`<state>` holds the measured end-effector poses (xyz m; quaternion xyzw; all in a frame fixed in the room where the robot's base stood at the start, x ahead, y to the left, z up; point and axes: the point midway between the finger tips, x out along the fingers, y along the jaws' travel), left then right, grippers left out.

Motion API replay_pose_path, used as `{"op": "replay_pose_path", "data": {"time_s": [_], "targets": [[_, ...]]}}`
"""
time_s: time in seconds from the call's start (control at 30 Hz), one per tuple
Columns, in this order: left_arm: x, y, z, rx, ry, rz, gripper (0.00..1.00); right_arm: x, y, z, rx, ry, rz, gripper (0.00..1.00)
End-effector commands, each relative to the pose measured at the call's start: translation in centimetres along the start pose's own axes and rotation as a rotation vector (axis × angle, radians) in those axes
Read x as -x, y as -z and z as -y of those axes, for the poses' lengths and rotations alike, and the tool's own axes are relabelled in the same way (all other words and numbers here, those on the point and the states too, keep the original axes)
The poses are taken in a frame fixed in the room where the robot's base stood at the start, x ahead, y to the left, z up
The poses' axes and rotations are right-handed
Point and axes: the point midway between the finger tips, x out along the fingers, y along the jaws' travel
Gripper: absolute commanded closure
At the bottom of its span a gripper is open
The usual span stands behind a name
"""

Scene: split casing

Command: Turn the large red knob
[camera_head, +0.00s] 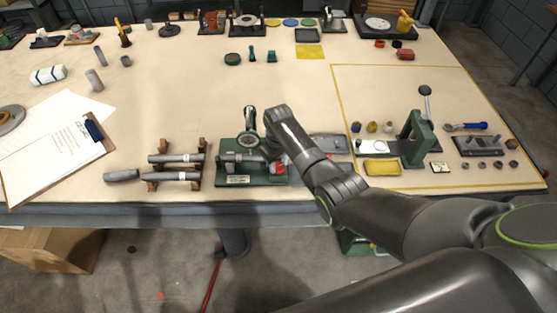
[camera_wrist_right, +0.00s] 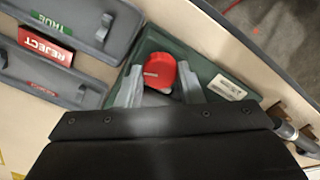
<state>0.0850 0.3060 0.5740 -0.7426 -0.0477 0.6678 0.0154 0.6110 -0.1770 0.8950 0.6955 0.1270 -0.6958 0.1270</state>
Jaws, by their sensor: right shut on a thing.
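The large red knob (camera_wrist_right: 159,68) sits on a green fixture in the right wrist view, with a small pale mark on its face. It also shows as a small red patch in the head view (camera_head: 280,168), partly hidden by my arm. The green fixture (camera_head: 236,181) stands near the table's front edge, with a round dial on top. My right gripper (camera_wrist_right: 160,88) has one grey finger on each side of the knob and is shut on it. My left gripper is in neither view.
Two grey trays, labelled TRUE (camera_wrist_right: 85,22) and REJECT (camera_wrist_right: 50,62), lie beside the fixture. A rack (camera_head: 155,181) with grey cylinders stands to its left. A green press (camera_head: 417,140) stands to the right inside a yellow outline. The table's middle is mostly clear.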

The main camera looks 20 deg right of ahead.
Motion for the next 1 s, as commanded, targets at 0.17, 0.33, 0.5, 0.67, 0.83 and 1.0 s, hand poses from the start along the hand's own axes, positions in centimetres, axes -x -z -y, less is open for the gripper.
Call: {"op": "replay_pose_path", "data": {"time_s": [0.17,0.33,0.5,0.67,0.83,1.0], "targets": [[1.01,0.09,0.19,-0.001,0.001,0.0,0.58,0.24,0.03,0.01,-0.143,0.0,0.0,0.89],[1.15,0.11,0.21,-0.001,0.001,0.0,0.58,0.12,0.05,0.0,-0.203,0.0,-0.001,0.89],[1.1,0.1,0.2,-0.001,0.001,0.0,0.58,0.07,0.06,0.0,-0.206,0.0,-0.001,0.89],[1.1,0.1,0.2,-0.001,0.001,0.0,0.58,0.09,0.07,-0.01,-0.205,0.0,-0.002,0.61],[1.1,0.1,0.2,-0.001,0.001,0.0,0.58,0.07,0.05,-0.01,-0.205,0.0,-0.001,0.57],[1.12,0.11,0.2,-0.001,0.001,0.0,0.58,0.16,0.05,-0.02,-0.205,0.0,-0.001,0.57]]}}
